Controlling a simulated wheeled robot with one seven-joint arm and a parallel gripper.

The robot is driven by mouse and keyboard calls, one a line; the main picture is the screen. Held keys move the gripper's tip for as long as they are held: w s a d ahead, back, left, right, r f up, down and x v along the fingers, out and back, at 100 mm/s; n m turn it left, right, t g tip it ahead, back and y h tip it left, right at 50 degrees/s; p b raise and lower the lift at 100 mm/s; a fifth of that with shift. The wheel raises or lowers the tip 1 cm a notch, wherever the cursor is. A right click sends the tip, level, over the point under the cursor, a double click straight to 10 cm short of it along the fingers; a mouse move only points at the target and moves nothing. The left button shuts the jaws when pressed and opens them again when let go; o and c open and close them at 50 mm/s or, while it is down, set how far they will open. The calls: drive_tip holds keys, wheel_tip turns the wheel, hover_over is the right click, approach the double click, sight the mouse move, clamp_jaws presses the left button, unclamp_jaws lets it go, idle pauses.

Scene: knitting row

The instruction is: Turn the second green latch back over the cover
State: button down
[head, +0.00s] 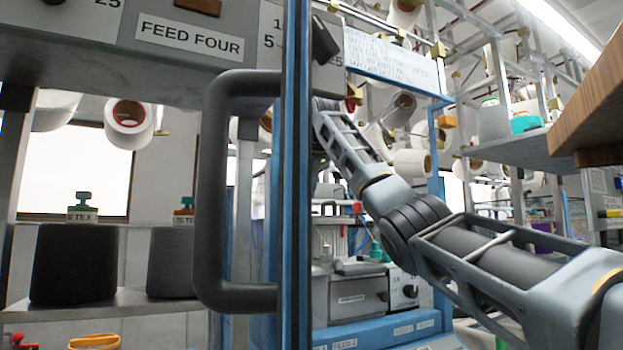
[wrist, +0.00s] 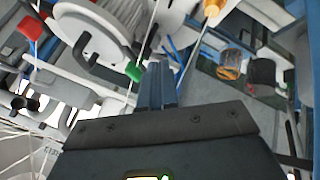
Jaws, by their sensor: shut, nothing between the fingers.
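My gripper (wrist: 156,85) shows in the wrist view with its two narrow blue-grey fingers together and nothing between them. A small green piece (wrist: 133,72) is just left of the fingertips, close to a large white spool (wrist: 97,32). I cannot tell whether it is the second green latch, or whether it touches the fingers. The cover cannot be made out. In the head view my arm reaches up and left, and my gripper is hidden behind the blue door post.
A blue post (head: 295,180) with a dark handle (head: 212,190) stands in front of my arm's end. A wooden edge (head: 590,100) juts in at the right. An amber part (wrist: 230,65) and a red part (wrist: 31,28) flank the fingers in the wrist view.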

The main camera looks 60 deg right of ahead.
sight(304, 212)
drive_tip(key=w+d+f+p, duration=0.2)
drive_tip(key=d+f, duration=0.1)
drive_tip(key=d, duration=0.2)
drive_tip(key=shift+w+d+f, duration=0.2)
drive_tip(key=shift+d+f, duration=0.05)
drive_tip(key=shift+d, duration=0.15)
